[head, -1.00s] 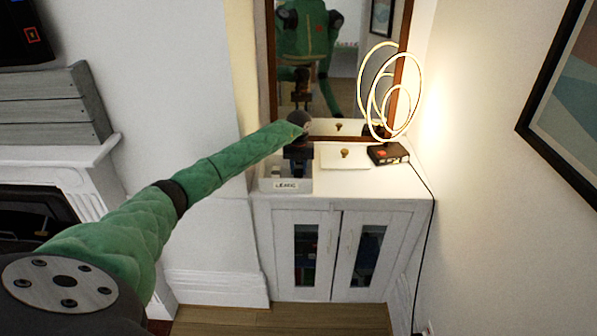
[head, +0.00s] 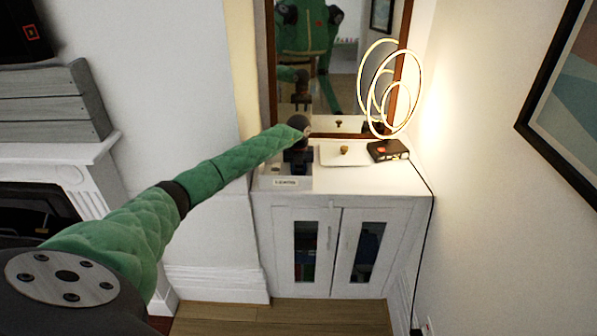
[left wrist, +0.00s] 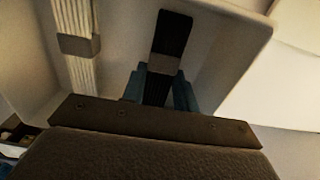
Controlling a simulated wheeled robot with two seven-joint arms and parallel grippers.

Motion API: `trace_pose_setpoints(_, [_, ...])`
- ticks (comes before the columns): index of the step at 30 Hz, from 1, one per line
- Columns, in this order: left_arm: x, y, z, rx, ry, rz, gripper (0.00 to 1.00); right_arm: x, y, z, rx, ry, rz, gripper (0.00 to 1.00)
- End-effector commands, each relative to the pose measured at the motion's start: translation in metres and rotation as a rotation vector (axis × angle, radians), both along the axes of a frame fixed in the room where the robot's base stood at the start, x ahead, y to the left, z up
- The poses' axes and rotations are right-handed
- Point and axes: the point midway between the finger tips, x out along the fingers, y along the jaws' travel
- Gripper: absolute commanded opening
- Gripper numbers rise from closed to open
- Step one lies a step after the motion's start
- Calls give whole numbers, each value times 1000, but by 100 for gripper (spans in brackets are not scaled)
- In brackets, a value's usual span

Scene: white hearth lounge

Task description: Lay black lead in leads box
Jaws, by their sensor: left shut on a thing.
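My left gripper (head: 298,162) is over the white leads box (head: 266,184), which has a label on its front and stands on the cabinet's left end. In the left wrist view the gripper (left wrist: 158,92) is shut on the black lead (left wrist: 172,38), a flat bundle with a grey band. The lead hangs between the blue-grey fingers, within the outline of the box's pale walls (left wrist: 236,58). I cannot tell whether it touches the floor of the box. A white lead (left wrist: 75,18) with a grey band lies to the left of it, apart. My right gripper is not in view.
A white lid (head: 329,157) with a brass knob lies right of the box. A glowing ring lamp (head: 388,151) stands farther right, its cord hanging over the edge. A mirror (head: 345,85) rises behind the white cabinet (head: 390,185). A fireplace mantel (head: 60,152) is at left.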

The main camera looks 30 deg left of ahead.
Motion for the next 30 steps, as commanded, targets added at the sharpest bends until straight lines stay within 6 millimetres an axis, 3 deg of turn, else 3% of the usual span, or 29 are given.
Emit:
trace_pose_setpoints(1, [0, 0, 0, 0, 0, 0, 33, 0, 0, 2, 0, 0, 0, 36])
trace_pose_setpoints(4, [0, 0, 0, 0, 0, 0, 51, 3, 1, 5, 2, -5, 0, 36])
trace_pose_setpoints(17, [0, 0, 2, -1, 1, 0, 51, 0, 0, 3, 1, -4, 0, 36])
trace_pose_setpoints(22, [0, 0, 8, -1, 1, 0, 51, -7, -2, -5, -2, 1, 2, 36])
trace_pose_setpoints(24, [0, 0, 9, 0, 0, 0, 51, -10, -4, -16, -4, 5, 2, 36])
trace_pose_setpoints(30, [0, 0, 22, -1, -1, 0, 51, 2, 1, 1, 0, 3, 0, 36])
